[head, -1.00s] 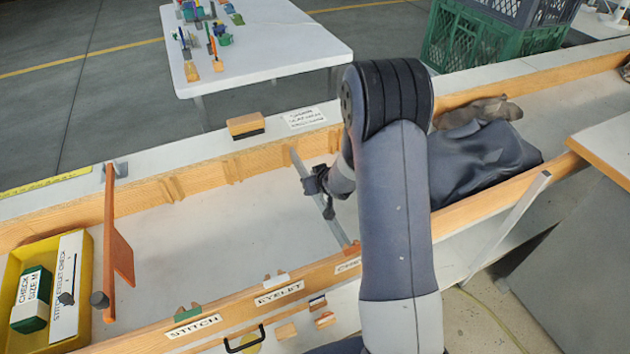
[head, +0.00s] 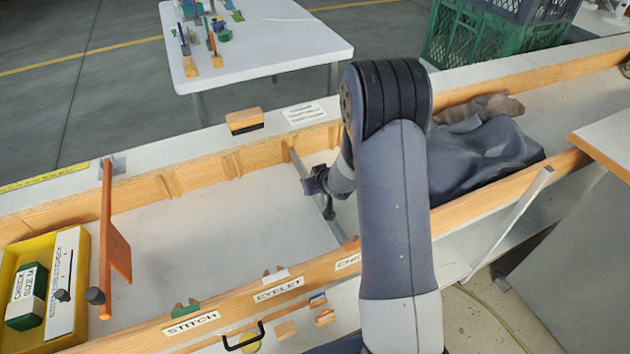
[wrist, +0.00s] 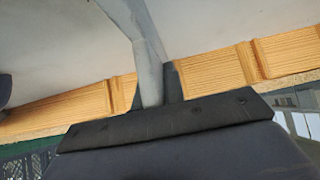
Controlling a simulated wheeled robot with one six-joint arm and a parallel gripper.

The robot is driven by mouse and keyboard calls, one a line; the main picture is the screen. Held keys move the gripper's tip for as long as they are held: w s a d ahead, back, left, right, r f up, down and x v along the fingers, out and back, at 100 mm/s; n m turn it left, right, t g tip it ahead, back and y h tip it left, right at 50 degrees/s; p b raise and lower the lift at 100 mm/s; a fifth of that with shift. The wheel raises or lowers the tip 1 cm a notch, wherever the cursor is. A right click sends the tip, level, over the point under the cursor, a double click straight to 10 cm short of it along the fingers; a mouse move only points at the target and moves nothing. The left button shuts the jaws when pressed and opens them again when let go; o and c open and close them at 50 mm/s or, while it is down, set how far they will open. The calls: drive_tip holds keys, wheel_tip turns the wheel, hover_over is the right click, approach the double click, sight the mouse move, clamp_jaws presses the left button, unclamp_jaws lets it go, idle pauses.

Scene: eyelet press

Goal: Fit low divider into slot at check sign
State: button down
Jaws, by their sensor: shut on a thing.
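The low divider (head: 330,221) is a thin grey strip that lies across the trough between its two wooden walls. My gripper (head: 318,186) is shut on it around its middle. Its far end is close to the far wall; its near end is close to an orange tab (head: 351,243) above the check sign (head: 347,262). The sign is partly hidden by my arm. I cannot tell whether either end sits in a slot. In the wrist view, my gripper's fingers (wrist: 157,78) reach up to the grey divider (wrist: 122,14), in front of the slotted wooden wall.
The trough's far wall (head: 205,168) has several slots. An orange upright panel (head: 117,250) and a yellow bin (head: 78,338) stand at the left. Dark cloth (head: 480,160) lies to the right of my arm. The trough floor (head: 220,225) left of the divider is clear.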

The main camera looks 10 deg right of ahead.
drive_tip(key=shift+f+b, duration=0.45)
drive_tip(key=shift+f, duration=0.2)
drive_tip(key=c, duration=1.4)
unclamp_jaws()
drive_tip(key=shift+r, duration=0.1)
drive_tip(key=shift+r+p, duration=2.5)
drive_tip(key=shift+p, duration=0.1)
drive_tip(key=shift+s, duration=0.1)
